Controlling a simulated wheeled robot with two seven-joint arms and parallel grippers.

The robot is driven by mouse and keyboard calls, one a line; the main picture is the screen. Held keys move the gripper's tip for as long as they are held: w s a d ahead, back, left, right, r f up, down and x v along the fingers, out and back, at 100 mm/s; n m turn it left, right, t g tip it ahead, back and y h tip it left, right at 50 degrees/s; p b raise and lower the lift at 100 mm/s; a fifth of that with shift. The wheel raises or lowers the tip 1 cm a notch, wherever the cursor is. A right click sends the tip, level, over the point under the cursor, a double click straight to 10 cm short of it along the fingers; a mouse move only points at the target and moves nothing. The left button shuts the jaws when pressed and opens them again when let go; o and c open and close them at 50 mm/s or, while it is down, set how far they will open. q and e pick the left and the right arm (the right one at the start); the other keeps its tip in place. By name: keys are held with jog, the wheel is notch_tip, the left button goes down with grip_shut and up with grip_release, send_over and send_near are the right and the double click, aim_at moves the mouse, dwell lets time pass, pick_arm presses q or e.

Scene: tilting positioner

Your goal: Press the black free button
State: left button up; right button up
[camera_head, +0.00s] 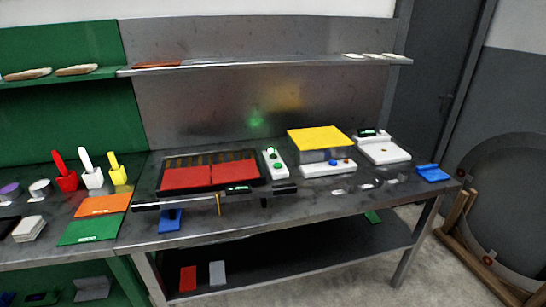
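A tilting unit with a yellow top plate (320,137) on a grey body stands at the right of the metal bench. A white control box (328,170) lies at its front, with a blue button (333,161) and a small reddish one (348,162) on top. A narrow white box with green buttons (275,163) stands to its left. A white device with a dark display (382,150) stands to its right. I cannot clearly pick out a black free button; the controls are too small to tell. Neither of my grippers shows in this view.
A black tray with red panels (211,175) lies left of the boxes, with a dark bar-shaped tool with a green display (240,190) along its front. A blue block (432,173) lies at the bench's right end. A shelf (270,62) runs above.

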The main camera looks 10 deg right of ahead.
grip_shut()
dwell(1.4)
